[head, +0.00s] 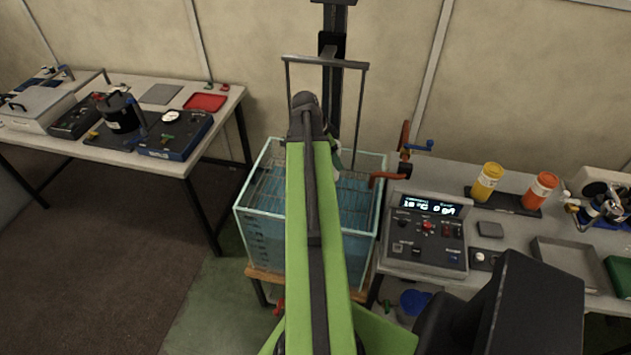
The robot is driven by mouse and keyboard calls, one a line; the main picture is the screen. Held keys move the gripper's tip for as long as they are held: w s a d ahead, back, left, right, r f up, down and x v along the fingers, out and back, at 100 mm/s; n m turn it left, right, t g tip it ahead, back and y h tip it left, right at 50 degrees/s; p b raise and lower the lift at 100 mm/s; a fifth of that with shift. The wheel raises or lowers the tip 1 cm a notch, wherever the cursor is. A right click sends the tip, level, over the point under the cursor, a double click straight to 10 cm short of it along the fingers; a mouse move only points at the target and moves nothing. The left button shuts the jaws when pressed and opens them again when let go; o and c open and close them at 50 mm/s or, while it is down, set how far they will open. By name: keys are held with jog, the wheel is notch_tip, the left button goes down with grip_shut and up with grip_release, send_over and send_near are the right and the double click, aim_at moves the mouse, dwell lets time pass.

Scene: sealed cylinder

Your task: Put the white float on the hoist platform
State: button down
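The hoist's dark frame (327,61) stands over a glass tank (248,225) of bluish water, with thin rods reaching down into it. A wire grid (268,184) shows in the tank and seems to be the hoist platform; my green arm covers much of it. My arm reaches up over the tank, and its far end hides most or all of my gripper. A small pale and green piece shows at the arm's right edge, above the tank; I cannot tell whether it is part of my gripper. I cannot make out the white float.
An orange crank (386,178) sits at the tank's right rim. A control box (427,232), a yellow jar (487,182) and an orange jar (540,190) stand on the right bench. The left table (160,92) holds devices and a red tray (205,102). Floor is clear at the left.

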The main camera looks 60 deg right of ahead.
jog(key=w+a+f+b, duration=0.3)
jog(key=w+f+b, duration=0.1)
jog(key=f+b, duration=0.2)
jog(key=shift+a+f+b, duration=0.15)
jog(key=shift+f+b, duration=0.2)
jog(key=shift+f, duration=0.5)
jog(key=shift+c, duration=1.8)
grip_release()
jog(key=shift+r, duration=0.1)
jog(key=p+v, duration=1.1)
jog(key=v, duration=0.1)
jog(key=shift+r+p, duration=0.15)
jog(key=shift+p, duration=0.15)
jog(key=shift+w, duration=0.1)
